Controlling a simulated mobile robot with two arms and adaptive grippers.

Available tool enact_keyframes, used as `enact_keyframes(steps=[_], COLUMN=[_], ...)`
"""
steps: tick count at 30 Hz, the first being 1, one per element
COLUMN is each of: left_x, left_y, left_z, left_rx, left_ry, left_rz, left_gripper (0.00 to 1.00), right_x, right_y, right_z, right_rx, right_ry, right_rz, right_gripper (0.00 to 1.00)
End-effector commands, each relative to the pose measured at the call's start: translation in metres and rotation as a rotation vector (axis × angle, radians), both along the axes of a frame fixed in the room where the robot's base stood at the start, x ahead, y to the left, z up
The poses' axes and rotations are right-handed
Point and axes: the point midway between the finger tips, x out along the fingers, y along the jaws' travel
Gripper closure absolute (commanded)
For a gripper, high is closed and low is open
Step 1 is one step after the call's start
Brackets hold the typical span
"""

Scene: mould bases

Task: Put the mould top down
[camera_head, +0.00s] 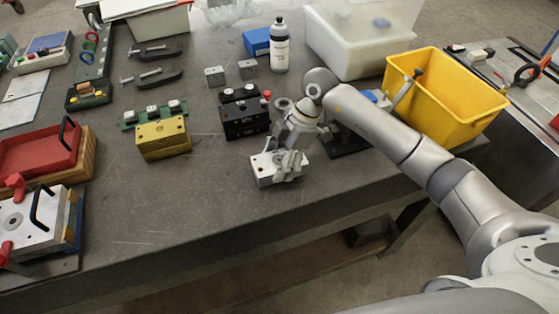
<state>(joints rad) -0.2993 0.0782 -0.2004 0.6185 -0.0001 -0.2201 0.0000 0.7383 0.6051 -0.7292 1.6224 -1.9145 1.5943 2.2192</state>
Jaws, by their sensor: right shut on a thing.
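My right gripper (290,162) is shut on a small silver block, which I take to be the mould top (264,170). It is near the middle of the table, close to the front edge. The gripper's fingers cover the right part of the block. I cannot tell whether its underside touches the table. A black block (243,122) stands just behind and to the left of it, with a red knob at its upper right. A yellow block (163,139) with a green strip behind it stands farther left. My left gripper is out of view.
A yellow bin (445,98) and a white tub (355,45) stand at the right and back right. A spray can (280,46) and two small grey cubes are behind. A red tray (38,150) is at the left.

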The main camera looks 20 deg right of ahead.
Motion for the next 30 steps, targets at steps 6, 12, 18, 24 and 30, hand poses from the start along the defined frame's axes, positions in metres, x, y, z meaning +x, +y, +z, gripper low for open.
enact_keyframes(steps=[6,12,18,24,30], left_x=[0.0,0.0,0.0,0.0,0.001], left_y=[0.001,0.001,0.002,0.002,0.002], left_z=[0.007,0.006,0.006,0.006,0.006], left_rx=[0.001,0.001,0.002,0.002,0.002], left_ry=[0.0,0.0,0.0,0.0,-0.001], left_rz=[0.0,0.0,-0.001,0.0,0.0], left_gripper=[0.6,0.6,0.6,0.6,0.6], right_x=[0.001,0.001,0.0,0.0,0.0], right_y=[0.001,0.001,0.0,0.0,0.0], right_z=[-0.01,-0.011,-0.015,-0.015,-0.013], right_rx=[0.003,0.003,0.0,0.0,0.0], right_ry=[-0.006,-0.005,-0.001,-0.002,-0.002], right_rz=[0.0,0.0,0.0,-0.001,-0.001], right_gripper=[0.93,0.93,0.22,0.16,0.16])
